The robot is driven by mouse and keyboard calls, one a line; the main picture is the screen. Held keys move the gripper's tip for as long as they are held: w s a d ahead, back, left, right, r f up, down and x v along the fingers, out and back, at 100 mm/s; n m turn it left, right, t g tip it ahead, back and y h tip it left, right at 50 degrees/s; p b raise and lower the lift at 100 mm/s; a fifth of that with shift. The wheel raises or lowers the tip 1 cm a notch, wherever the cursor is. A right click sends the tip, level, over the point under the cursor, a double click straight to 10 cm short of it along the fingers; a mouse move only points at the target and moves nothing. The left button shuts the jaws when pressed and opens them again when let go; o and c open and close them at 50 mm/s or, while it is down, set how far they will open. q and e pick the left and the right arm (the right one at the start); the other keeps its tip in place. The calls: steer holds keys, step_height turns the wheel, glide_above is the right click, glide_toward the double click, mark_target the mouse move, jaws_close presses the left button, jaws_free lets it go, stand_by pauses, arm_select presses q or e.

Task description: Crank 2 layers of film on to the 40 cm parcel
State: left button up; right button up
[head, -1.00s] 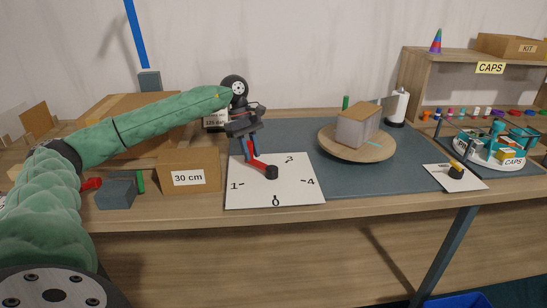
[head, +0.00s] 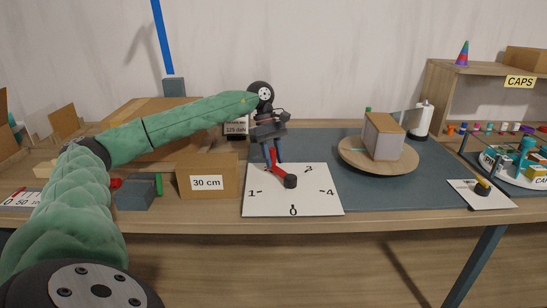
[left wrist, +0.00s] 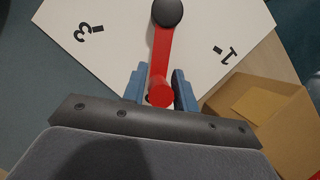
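A crank with a red arm and black hub (head: 290,181) stands on a white dial board (head: 255,206) marked 0, 1, 3 and 4. Its arm points up-left, between 1 and 3. My left gripper (head: 272,160) is at the outer end; in the left wrist view its blue fingers (left wrist: 160,92) close on both sides of the red handle (left wrist: 160,95). A brown parcel (head: 384,125) with greyish, film-like sides sits on a round wooden turntable (head: 350,159). Its size label is not visible. A pale film strip (head: 408,118) runs from it to the white roll (head: 423,118). My right gripper is out of view.
A box marked 30 cm (head: 226,188) stands left of the dial, beside a grey block (head: 135,194). A small white card with a black knob (head: 481,188) lies at right, near a caps tray. The blue-grey mat (head: 385,190) is clear in front of the turntable.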

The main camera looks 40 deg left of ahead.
arm_select(q)
steer(key=shift+o, duration=1.1)
steer(key=shift+d, duration=0.1)
steer(key=v, duration=0.7)
steer(key=shift+r, duration=0.35)
